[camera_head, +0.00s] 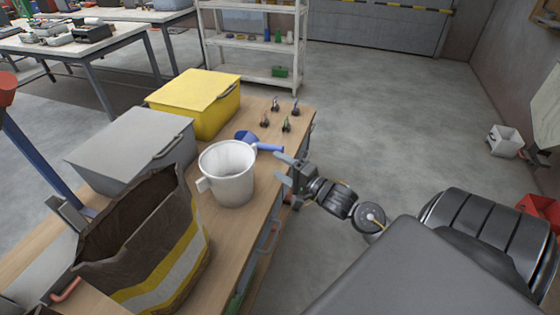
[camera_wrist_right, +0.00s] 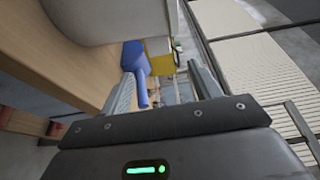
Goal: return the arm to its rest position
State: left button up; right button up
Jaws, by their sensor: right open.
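My right gripper (camera_head: 283,170) is open and empty in the head view, at the bench's right edge, right of the white bucket (camera_head: 228,178). Its fingers point left toward the bucket and look apart from it. In the right wrist view the two open fingers (camera_wrist_right: 162,92) frame the handle of a blue scoop (camera_wrist_right: 135,62), which lies farther off. The blue scoop (camera_head: 262,143) rests on the wooden bench (camera_head: 258,205) behind the bucket. My left gripper is not in view.
A brown sack (camera_head: 150,240) with a yellow stripe stands open at the front left. A grey bin (camera_head: 130,150) and a yellow bin (camera_head: 195,100) stand behind it. Several small clips (camera_head: 275,104) sit at the bench's far end.

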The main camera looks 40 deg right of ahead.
jog(key=s+a+f+n+g+h, duration=0.3)
jog(key=s+a+f+n+g, duration=0.4)
jog(key=f, duration=0.3)
jog(key=s+a+f+n+g, duration=0.35)
jog(key=s+n, duration=0.25)
jog(key=s, duration=0.3)
jog(key=s+a+f+n+g, duration=0.3)
jog(key=s+n+g, duration=0.15)
jog(key=s, duration=0.45)
notch_tip(320, 180, down, 27)
jog(key=s, duration=0.2)
jog(key=s+d+f+g, duration=0.1)
jog(key=s+d+f, duration=0.2)
jog(key=s+f, duration=1)
jog(key=s+n, duration=0.1)
jog(key=s, duration=0.1)
jog(key=shift+s+f+g, duration=0.3)
jog(key=shift+f+g, duration=0.1)
